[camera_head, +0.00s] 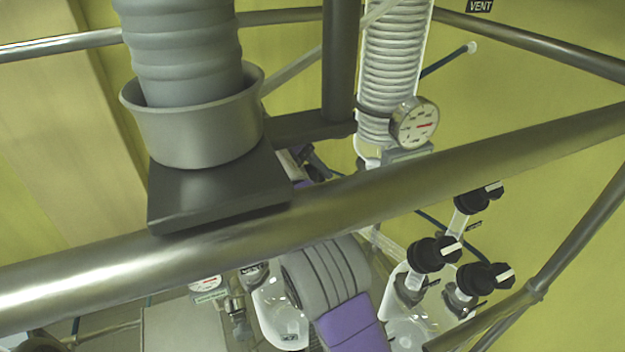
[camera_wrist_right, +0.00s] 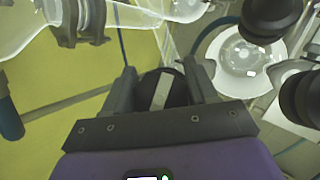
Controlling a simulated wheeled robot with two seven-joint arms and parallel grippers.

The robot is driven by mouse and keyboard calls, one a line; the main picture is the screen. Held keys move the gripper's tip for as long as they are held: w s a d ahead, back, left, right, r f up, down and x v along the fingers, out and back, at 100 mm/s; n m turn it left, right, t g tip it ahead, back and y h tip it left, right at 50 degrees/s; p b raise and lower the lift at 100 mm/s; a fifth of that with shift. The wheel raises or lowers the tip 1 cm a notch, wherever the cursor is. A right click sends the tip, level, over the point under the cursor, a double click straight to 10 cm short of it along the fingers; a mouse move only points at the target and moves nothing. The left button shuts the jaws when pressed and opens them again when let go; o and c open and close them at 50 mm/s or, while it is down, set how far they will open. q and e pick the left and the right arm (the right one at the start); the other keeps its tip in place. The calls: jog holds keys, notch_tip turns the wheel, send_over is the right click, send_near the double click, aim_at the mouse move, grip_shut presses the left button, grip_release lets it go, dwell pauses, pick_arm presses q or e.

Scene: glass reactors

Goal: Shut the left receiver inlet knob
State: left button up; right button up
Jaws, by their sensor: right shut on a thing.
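In the right wrist view, my right gripper (camera_wrist_right: 163,90) is shut on a black knob (camera_wrist_right: 180,93) with a pale bar (camera_wrist_right: 162,92) across its face. The bar runs between the two fingers, roughly along them and slightly tilted. The knob's stem and valve are hidden behind it. In the head view, a small purple and dark part (camera_head: 292,163) shows behind the large metal pipe, probably a gripper; the held knob cannot be made out there. A left glass receiver (camera_head: 278,312) stands below the pipe, partly behind my ribbed grey and purple arm. My left gripper is not in view.
Several black knobs with white bars (camera_head: 435,254) stand above the right glass vessel (camera_head: 408,328). A thick metal pipe (camera_head: 400,195) crosses in front. A coiled glass condenser (camera_head: 393,60) and round gauge (camera_head: 414,124) stand behind. In the wrist view, glassware (camera_wrist_right: 245,58) and black knobs (camera_wrist_right: 270,16) crowd the right.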

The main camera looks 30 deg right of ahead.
jog(key=shift+r, duration=0.2)
dwell(0.3)
jog(key=o, duration=1)
jog(key=shift+f, duration=0.1)
jog(key=shift+c, duration=0.2)
